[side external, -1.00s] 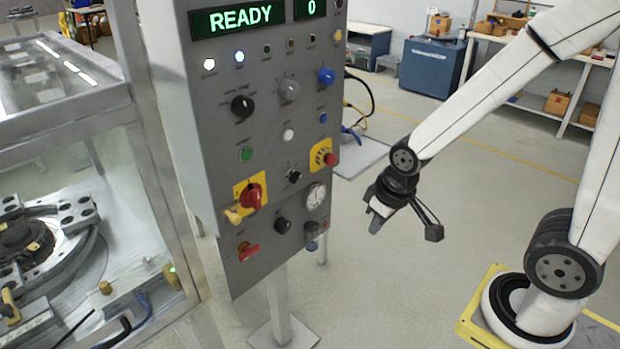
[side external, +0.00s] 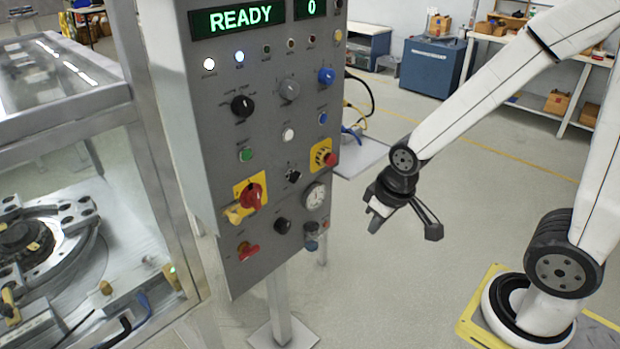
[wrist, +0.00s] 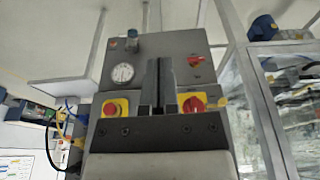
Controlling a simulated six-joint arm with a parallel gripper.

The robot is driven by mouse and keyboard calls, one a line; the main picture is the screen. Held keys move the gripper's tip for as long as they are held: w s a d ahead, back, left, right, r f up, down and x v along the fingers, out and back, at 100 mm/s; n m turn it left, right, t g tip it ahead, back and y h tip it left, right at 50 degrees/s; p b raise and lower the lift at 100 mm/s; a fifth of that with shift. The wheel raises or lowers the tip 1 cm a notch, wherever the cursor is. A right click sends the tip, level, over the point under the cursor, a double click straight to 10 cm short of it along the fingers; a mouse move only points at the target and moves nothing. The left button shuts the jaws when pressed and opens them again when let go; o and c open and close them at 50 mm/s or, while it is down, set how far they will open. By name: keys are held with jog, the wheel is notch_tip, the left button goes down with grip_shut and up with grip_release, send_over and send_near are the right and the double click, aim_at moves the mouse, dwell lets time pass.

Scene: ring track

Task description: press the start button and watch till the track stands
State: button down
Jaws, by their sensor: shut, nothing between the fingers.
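The grey control panel (side external: 265,180) stands on a post, its display (side external: 238,18) reading READY and a second display (side external: 311,8) reading 0. A green button (side external: 245,155) sits at its left middle; its label is too small to read. A white button (side external: 288,134) and a blue button (side external: 323,118) are to its right. My gripper (side external: 377,222) is shut and empty, in the air to the right of the panel and apart from it. In the wrist view my gripper (wrist: 158,90) shows in front of the panel's gauge end. The ring track (side external: 60,235) lies inside the glazed enclosure.
A red emergency stop (side external: 330,159) on yellow, a red rotary switch (side external: 251,196) on yellow, black knobs and a gauge (side external: 315,196) stick out of the panel. The enclosure frame (side external: 165,200) stands close on its left. Floor between panel and arm base is clear.

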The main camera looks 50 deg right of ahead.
aim_at(247, 155)
jog(key=w+a+r+n+t+y, duration=0.2)
jog(key=w+n, duration=0.6)
jog(key=n, duration=0.4)
jog(key=w+a+r+n+t+y, duration=0.1)
jog(key=w+a+r+n+t, duration=0.3)
jog(key=w+n, duration=0.4)
jog(key=n, duration=0.4)
jog(key=shift+w+a+r+n+y, duration=0.15)
jog(key=shift+w+a+n+y, duration=0.1)
jog(key=shift+w+n+y, duration=0.15)
jog(key=shift+w, duration=0.1)
jog(key=shift+w, duration=4.3)
